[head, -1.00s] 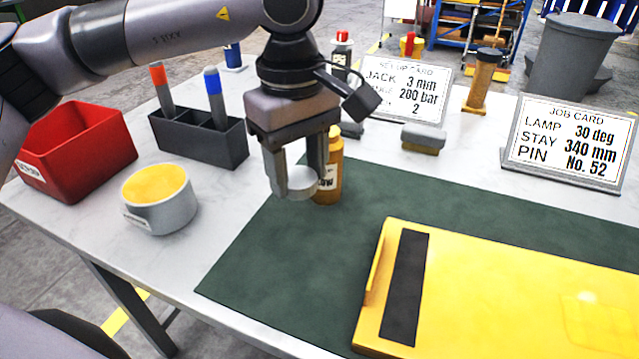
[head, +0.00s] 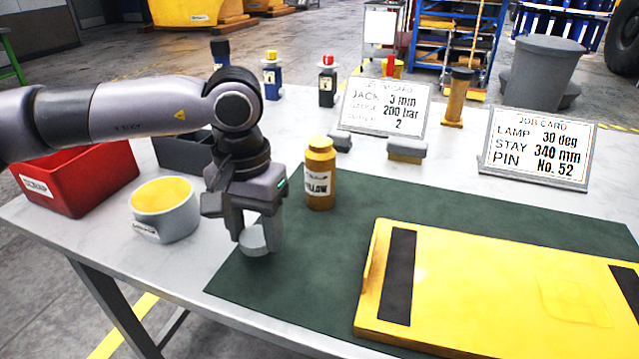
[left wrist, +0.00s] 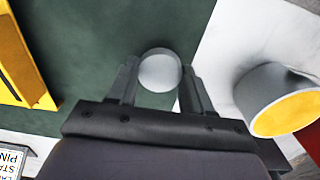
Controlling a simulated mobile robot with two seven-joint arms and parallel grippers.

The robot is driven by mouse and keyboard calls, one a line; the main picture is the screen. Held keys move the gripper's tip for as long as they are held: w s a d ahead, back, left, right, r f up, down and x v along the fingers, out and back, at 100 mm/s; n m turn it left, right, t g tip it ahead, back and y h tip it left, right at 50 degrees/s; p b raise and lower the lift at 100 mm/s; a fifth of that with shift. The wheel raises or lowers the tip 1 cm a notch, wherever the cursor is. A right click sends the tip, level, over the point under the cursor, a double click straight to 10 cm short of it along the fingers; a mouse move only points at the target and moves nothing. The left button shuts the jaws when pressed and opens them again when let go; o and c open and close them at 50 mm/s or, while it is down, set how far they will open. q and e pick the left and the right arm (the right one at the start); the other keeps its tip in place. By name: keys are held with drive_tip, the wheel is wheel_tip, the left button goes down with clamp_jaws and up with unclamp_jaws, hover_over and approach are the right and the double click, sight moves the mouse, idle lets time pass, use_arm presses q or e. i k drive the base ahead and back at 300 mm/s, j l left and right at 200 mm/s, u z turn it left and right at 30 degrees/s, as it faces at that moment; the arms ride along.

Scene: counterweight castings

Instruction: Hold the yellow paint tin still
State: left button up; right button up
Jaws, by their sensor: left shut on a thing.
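The paint tin (head: 165,222) is a short grey tin with yellow paint at its open top, upright on the white table at the left. It also shows in the left wrist view (left wrist: 252,92) at the right. My left gripper (head: 257,232) is to the right of the tin and apart from it. It is shut on a pale grey round piece (head: 253,241), which sits between the fingertips in the left wrist view (left wrist: 160,72), over the green mat near its left edge. The piece's underside is hidden. My right gripper is not in view.
A red bin (head: 75,185) and a dark divided holder (head: 180,152) are behind the tin. A yellow panel (head: 480,290) lies on the green mat (head: 300,270). Two cards (head: 540,150) stand at the back.

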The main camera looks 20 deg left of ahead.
sight(321, 154)
drive_tip(key=j+z, duration=0.4)
drive_tip(key=j, duration=0.3)
drive_tip(key=k+j+z, duration=0.15)
drive_tip(key=j+z, duration=0.25)
drive_tip(key=j, duration=0.3)
